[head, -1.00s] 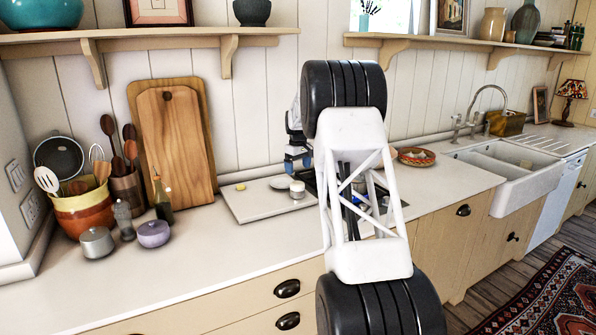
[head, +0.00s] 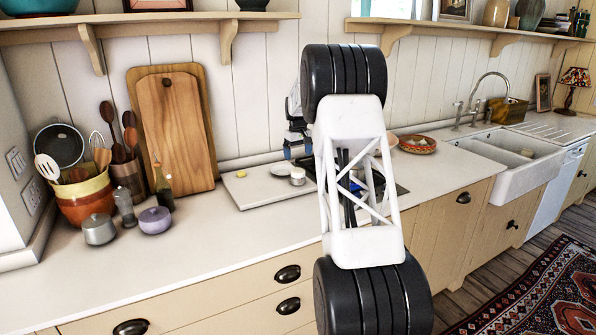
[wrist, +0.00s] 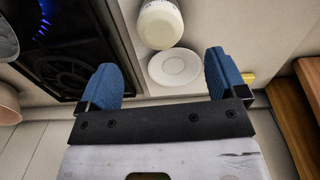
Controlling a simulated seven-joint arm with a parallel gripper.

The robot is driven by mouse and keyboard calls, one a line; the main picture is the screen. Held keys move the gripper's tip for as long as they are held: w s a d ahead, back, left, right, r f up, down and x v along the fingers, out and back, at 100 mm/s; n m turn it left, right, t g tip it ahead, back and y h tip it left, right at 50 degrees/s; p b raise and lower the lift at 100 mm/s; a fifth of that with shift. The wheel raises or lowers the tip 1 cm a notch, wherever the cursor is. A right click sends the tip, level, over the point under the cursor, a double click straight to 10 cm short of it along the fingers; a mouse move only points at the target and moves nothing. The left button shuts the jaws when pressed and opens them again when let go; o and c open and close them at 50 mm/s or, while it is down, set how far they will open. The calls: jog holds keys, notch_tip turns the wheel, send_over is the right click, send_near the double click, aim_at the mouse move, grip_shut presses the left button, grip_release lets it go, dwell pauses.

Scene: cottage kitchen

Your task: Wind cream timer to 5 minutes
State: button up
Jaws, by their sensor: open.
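The cream timer (head: 297,178) is a small pale cylinder on the white board on the counter. In the wrist view the cream timer (wrist: 160,24) is at the top centre, with small marks around its edge. My gripper (wrist: 160,62) is open and empty, its two blue fingers apart. The timer is beyond the fingertips, between their lines, and not touched. In the head view the blue fingers show above and just left of the timer; my arm hides the space to its right.
A white round dish (wrist: 174,67) lies beside the timer. A yellow piece (head: 241,174) is on the white board (head: 260,197). A black hob (wrist: 66,45) is left in the wrist view. Wooden boards (head: 178,130) lean on the wall; a purple pot (head: 154,220) stands left.

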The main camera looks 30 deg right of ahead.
aim_at(298, 170)
jog(key=shift+f, duration=0.15)
jog(key=shift+f, duration=3.8)
jog(key=c, duration=0.9)
